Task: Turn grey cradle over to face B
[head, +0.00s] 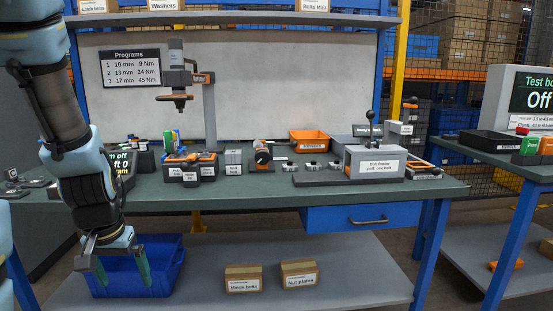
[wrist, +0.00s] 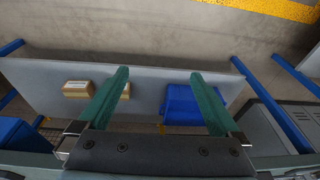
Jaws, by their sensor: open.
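No thing that I can surely name as the grey cradle shows. In the head view, small grey parts (head: 233,162) with a label stand mid-bench, and dark grey pieces (head: 13,184) lie at the far left; I cannot tell whether either is the cradle. No face letter is readable. My gripper (head: 122,266) hangs at the left, below the bench top, in front of the blue bin on the lower shelf. Its two green fingers are apart with nothing between them. They also show spread in the wrist view (wrist: 160,78), pointing down over the lower shelf.
The green bench top (head: 260,192) has a clear front strip. A bolt feeder (head: 375,163), an orange bin (head: 310,140) and a tool stand (head: 209,110) stand on it. Below are a blue bin (head: 170,265), two cartons (head: 243,279) and a blue drawer (head: 360,216).

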